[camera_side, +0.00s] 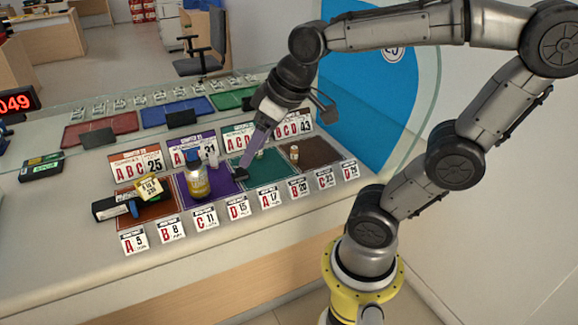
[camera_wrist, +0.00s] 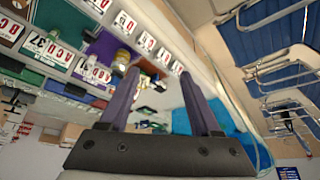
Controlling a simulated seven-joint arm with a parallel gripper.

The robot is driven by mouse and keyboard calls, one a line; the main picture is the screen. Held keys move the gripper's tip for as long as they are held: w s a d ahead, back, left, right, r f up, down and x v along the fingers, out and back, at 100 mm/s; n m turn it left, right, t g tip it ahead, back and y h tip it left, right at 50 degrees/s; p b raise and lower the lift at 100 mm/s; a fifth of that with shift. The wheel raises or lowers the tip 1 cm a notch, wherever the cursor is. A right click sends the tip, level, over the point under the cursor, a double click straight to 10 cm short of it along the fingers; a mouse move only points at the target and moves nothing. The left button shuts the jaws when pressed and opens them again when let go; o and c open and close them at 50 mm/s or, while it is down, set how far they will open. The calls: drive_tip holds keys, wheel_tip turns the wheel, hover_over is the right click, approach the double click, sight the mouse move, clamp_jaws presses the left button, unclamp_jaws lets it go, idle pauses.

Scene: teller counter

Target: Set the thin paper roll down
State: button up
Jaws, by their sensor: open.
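A slim pale cylinder (camera_side: 213,160) stands on the purple mat behind a yellow-banded jar (camera_side: 198,183). A small pale roll (camera_side: 294,152) stands on the brown mat (camera_side: 320,153). Another small pale item (camera_side: 259,154) shows on the green mat, partly behind my gripper. I cannot tell which is the thin paper roll.
Numbered cards (camera_side: 270,197) line the front of the mats, and taller cards (camera_side: 136,166) stand behind. A glass screen (camera_side: 420,90) curves behind.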

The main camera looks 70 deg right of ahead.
drive_tip(key=s+a+f, duration=0.1)
drive_tip(key=s+f, duration=0.1)
drive_tip(key=s, duration=0.5)
drive_tip(key=shift+a, duration=0.3)
drive_tip(key=shift+f, duration=0.1)
idle(0.6)
